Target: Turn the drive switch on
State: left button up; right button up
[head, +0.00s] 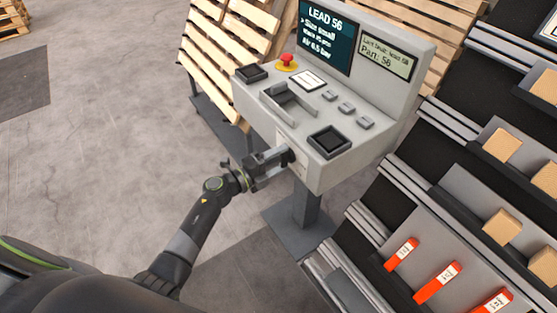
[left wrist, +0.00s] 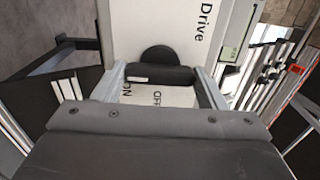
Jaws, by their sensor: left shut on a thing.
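The drive switch is a black bar handle (left wrist: 160,75) on a white plate (left wrist: 185,25) marked Drive, ON and OFF, in the left wrist view. The plate is on the front face of the grey console (head: 250,108). My left gripper (head: 284,157) is at that face, below the console's top, and covers most of the switch in the head view. In the left wrist view its fingers (left wrist: 162,84) are shut on the two ends of the handle. A white mark on the handle is at its left end, near the word ON. My right gripper is in neither view.
The console top carries a red stop button (head: 287,61), small grey keys and black trays (head: 329,142). A screen (head: 330,35) stands behind. A rack with boxes and orange items (head: 438,282) is close on the right. Open floor (head: 90,150) lies left.

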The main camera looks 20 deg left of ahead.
pick_arm(q)
jog(key=o, duration=1)
jog(key=shift+s, duration=0.1)
jog(key=b+v, duration=0.2)
jog(key=v, duration=1.5)
jog(key=shift+s+a, duration=0.1)
jog(key=shift+a, duration=0.05)
jog(key=shift+f, duration=0.15)
